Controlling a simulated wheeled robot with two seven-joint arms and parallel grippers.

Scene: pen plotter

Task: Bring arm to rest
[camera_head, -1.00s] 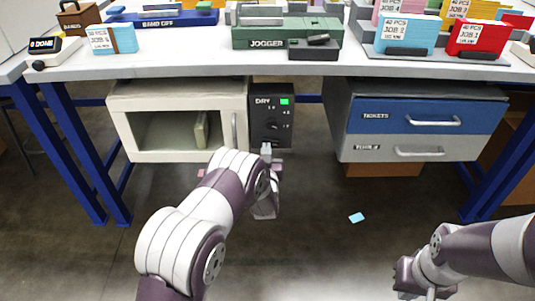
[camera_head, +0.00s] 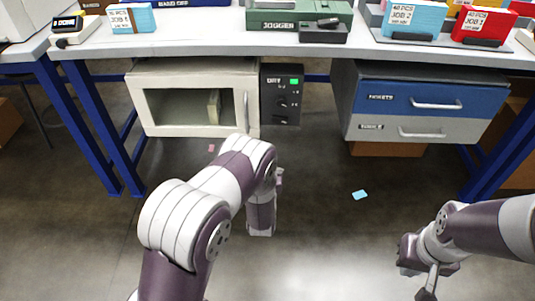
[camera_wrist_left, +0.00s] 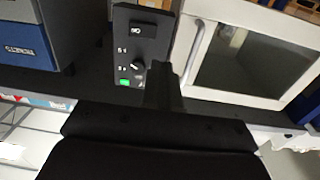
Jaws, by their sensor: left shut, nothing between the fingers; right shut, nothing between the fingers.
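My left arm reaches in from the lower left in the head view. Its gripper (camera_head: 280,176) is small and partly hidden by the wrist, below the drying cabinet's control panel (camera_head: 281,95) and apart from it. In the left wrist view the dark shut fingers (camera_wrist_left: 163,72) stand before the panel (camera_wrist_left: 140,45) with its dial and green light; nothing is between them. My right gripper (camera_head: 428,286) is at the lower right, shut and empty, hanging low over the floor.
The cream cabinet (camera_head: 137,100), with a window and handle, hangs under the table (camera_head: 200,50). A blue and grey drawer unit (camera_head: 430,108) hangs at the right. Blue table legs (camera_head: 80,125) stand at the sides. A blue card (camera_head: 360,195) lies on open floor.

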